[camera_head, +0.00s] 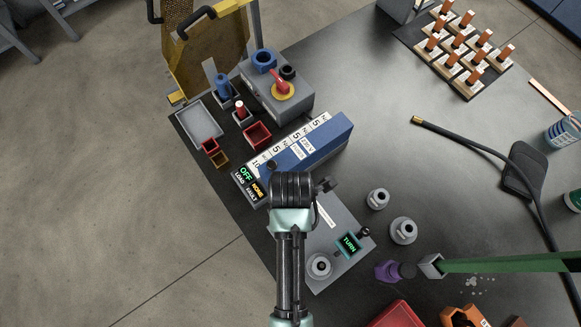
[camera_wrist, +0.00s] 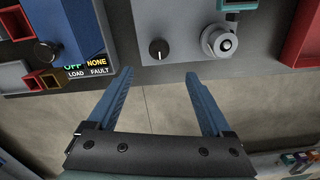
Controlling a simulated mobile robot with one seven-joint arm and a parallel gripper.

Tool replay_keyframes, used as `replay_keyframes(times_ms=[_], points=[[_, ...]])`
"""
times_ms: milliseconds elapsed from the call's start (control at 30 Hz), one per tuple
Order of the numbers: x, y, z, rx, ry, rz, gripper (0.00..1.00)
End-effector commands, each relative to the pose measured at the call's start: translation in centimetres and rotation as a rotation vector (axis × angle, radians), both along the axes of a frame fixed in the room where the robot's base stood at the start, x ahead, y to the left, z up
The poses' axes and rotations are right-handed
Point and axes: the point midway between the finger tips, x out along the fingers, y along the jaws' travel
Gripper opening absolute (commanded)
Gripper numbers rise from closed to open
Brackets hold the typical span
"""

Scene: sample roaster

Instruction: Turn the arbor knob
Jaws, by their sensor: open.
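A grey panel (camera_head: 337,217) on the bench carries a small display reading TURN (camera_head: 348,243). A silver round piece with a raised hub (camera_head: 320,266) sits on the panel and also shows in the wrist view (camera_wrist: 220,41). In the wrist view, a black knob (camera_wrist: 158,49) with a white pointer line stands near the panel's front edge, its pointer roughly upright in the picture. My arm hides it in the head view. I cannot tell which is the arbor knob. My gripper (camera_wrist: 158,76) is open and empty, its blue fingers apart just below the black knob in the picture.
A blue box with a display reading OFF and NONE (camera_head: 250,182) adjoins the panel. A grey box with a red switch (camera_head: 280,85) stands farther back. Silver round pieces (camera_head: 404,230), a purple item (camera_head: 388,271) and a green bar (camera_head: 510,262) lie right. Floor is open left.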

Motion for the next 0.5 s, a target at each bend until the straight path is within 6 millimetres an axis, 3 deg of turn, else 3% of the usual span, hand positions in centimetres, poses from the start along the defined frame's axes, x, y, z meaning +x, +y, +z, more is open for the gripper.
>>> replay_keyframes(times_ms=[500], points=[[0.1,0.0,-9.5,0.000,-0.001,0.000,0.84]])
